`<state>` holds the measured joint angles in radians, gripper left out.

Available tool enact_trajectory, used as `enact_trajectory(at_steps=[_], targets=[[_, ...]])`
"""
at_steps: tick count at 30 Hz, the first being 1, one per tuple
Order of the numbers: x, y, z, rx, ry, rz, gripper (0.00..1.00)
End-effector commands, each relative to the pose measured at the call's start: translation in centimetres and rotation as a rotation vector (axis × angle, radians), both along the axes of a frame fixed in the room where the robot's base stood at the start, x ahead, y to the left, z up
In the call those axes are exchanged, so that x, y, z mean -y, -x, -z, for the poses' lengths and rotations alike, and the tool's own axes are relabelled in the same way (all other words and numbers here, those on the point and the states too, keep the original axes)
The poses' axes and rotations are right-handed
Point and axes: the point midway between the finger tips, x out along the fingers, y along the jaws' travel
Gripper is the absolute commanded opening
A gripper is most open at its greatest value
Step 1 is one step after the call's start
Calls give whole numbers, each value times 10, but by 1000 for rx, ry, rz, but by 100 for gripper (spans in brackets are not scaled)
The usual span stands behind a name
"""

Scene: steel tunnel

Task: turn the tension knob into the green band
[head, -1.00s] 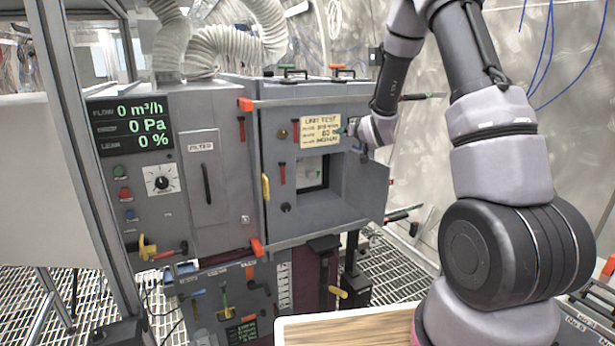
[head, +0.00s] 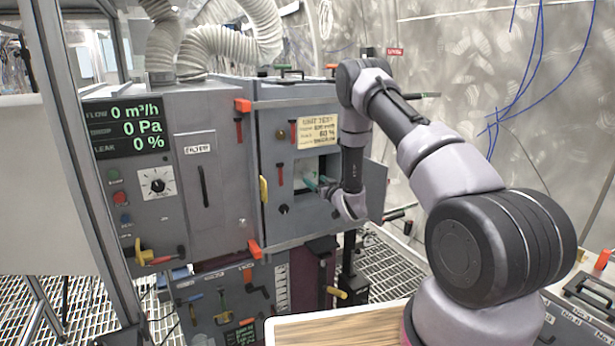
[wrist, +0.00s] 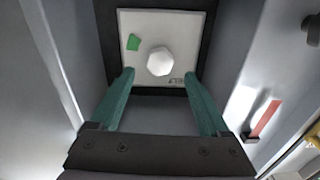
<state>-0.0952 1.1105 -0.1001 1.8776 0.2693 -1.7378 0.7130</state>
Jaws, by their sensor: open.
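The tension knob (wrist: 160,62) is a pale, faceted knob on a white square plate (wrist: 182,22), set in a dark-framed recess. A small green patch (wrist: 133,42), which looks like the green band, lies up and left of the knob on that plate. I cannot make out a pointer on the knob. My gripper (wrist: 159,75) is open, its two teal fingers reaching toward the plate on either side of the knob's lower part. I cannot tell how far the tips are from it. In the head view my gripper (head: 316,184) is at the cabinet's square opening, and the knob is hidden.
The recess walls stand close around my fingers. A red lever (wrist: 266,118) is right of the opening in the wrist view. In the head view a yellow note (head: 317,132) is above the opening, and a dark knob (head: 283,209) is below it to the left.

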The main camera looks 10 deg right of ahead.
Motion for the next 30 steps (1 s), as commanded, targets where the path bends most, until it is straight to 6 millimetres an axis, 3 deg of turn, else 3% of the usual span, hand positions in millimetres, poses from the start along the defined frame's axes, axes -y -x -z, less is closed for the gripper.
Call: enact_trajectory(at_steps=[3, 10, 23, 29, 30], targets=[[-9, -23, 0, 1, 1, -3, 80], [-18, -55, 0, 0, 1, -1, 80], [-21, -65, -1, 0, 0, 0, 80], [-21, -65, -1, 0, 0, 0, 4], [-21, -65, -1, 0, 0, 0, 0]])
